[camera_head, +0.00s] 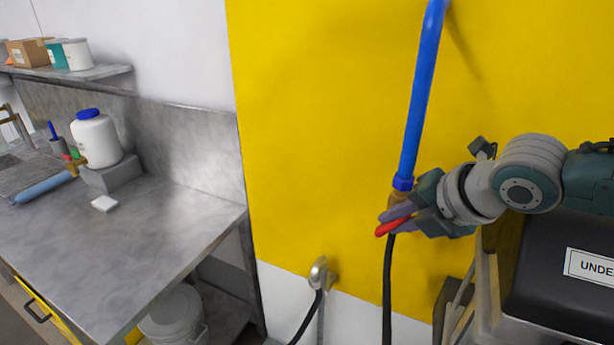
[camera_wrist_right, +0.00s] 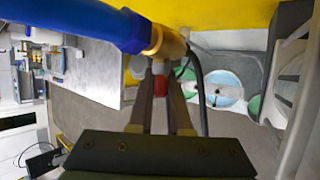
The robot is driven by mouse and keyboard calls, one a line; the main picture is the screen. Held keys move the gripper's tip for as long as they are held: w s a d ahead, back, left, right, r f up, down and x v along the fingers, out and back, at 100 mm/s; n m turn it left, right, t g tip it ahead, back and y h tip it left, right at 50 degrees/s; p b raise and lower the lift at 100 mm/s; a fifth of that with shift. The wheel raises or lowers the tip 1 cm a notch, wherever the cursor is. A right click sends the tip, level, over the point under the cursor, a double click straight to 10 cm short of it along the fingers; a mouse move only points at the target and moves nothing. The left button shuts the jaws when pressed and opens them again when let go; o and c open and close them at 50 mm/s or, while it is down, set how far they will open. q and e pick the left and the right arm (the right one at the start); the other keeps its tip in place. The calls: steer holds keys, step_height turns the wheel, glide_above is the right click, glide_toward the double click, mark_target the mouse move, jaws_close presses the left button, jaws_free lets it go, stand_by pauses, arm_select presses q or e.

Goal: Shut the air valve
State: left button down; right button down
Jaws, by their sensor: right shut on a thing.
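The air valve has a brass body (camera_head: 399,196) at the lower end of a blue pipe (camera_head: 420,90) on the yellow wall. Its red handle (camera_head: 392,228) slants across the line of the pipe, its tip toward the lower left. My right gripper (camera_head: 393,214) comes in from the right and is shut on the red handle. In the right wrist view the handle (camera_wrist_right: 161,85) sits between the two fingers, just below the brass body (camera_wrist_right: 170,45). The fingers partly hide the handle and the valve body. My left gripper is not in view.
A black hose (camera_head: 388,290) hangs below the valve. A dark unit (camera_head: 560,265) with a label stands at the lower right, close under my right arm. A metal wall fitting (camera_head: 319,272) is to the left. A steel bench (camera_head: 130,235) with a white bottle (camera_head: 95,138) stands further left.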

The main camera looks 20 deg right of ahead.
mark_target(410, 217)
steer(key=c, duration=0.9)
jaws_free()
steer(key=shift+o, duration=0.2)
steer(key=b+v, duration=0.1)
steer(key=v, duration=0.9)
